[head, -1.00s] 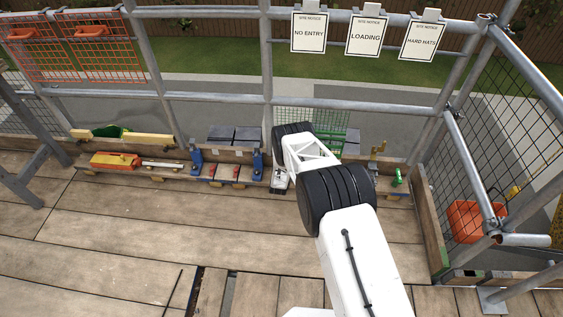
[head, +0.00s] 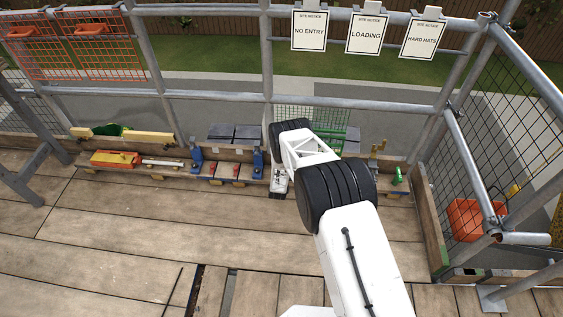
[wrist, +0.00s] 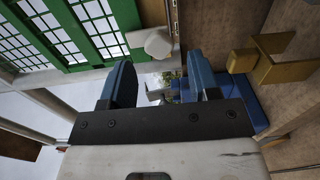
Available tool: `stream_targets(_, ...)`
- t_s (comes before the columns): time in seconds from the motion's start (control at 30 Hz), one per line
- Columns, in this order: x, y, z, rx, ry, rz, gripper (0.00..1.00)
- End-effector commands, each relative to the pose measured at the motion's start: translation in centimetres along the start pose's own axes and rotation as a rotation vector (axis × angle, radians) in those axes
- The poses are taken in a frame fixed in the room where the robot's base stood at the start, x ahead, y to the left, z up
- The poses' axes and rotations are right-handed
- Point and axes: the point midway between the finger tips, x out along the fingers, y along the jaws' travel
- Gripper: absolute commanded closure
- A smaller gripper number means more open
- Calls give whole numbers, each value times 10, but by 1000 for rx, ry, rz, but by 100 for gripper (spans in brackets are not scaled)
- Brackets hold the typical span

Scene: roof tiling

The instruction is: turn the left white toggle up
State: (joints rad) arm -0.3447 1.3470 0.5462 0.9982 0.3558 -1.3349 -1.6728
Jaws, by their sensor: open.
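My gripper (wrist: 160,76) shows in the wrist view with its two blue fingers apart and nothing clearly held between them. A white faceted knob (wrist: 154,42) sits just beyond the gap between the fingers, close to the left finger; it may be a white toggle, but its tilt cannot be told. A small pale piece (wrist: 156,94) shows deeper in the gap, partly hidden by the gripper's dark bar. In the head view my arm reaches down to the plank shelf beside a blue bracket, and its black joint covers much of that part. No left white toggle can be made out there.
Blue brackets (head: 258,163) stand left of my arm on the shelf, with an orange item (head: 115,159) farther left. A green piece (head: 398,174) stands to the right. In the wrist view, a brass-coloured bracket (wrist: 290,70) lies right of the fingers.

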Motion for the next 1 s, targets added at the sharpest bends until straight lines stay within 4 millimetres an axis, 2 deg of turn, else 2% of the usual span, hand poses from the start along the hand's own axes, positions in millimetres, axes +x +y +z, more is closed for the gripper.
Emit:
stream_targets(0.2,-26,0,-1,1,1,0,44)
stream_targets(0.33,-34,1,-1,1,1,0,44)
stream_targets(1.0,-36,1,0,1,1,0,44)
